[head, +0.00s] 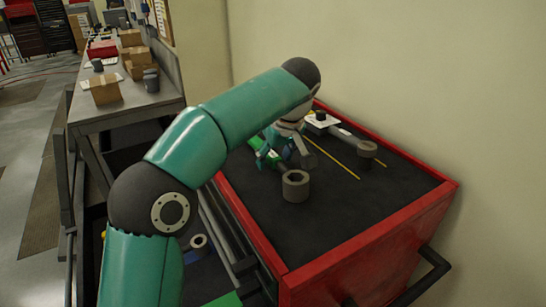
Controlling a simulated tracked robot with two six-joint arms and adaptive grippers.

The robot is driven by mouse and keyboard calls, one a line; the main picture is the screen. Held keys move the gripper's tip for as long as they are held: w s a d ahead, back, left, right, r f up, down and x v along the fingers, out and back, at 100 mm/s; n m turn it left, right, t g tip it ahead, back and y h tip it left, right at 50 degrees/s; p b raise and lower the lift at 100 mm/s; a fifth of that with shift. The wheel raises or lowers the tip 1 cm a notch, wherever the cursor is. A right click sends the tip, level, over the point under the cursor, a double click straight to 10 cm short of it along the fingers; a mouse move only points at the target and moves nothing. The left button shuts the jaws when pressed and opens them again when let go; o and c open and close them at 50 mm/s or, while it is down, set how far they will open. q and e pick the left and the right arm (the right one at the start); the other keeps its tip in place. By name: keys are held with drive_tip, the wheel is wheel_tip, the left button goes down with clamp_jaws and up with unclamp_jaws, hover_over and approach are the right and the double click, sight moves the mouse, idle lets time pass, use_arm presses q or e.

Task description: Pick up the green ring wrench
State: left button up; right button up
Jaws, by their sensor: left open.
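A green piece (267,157), which looks like part of the green ring wrench, lies on the dark top of the red cart, mostly hidden behind my left gripper and arm. My left gripper (291,157) is open and points down over the cart top, close beside the green piece. I cannot tell whether it touches it. My right gripper is not in view.
The red cart's (375,240) front right top is clear. A wall rises behind.

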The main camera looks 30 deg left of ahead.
use_arm(q)
drive_tip(key=shift+w+a+f, duration=0.1)
drive_tip(key=shift+a+f, duration=0.1)
drive_tip(key=shift+f, duration=0.3)
clamp_jaws()
drive_tip(key=shift+r, duration=0.1)
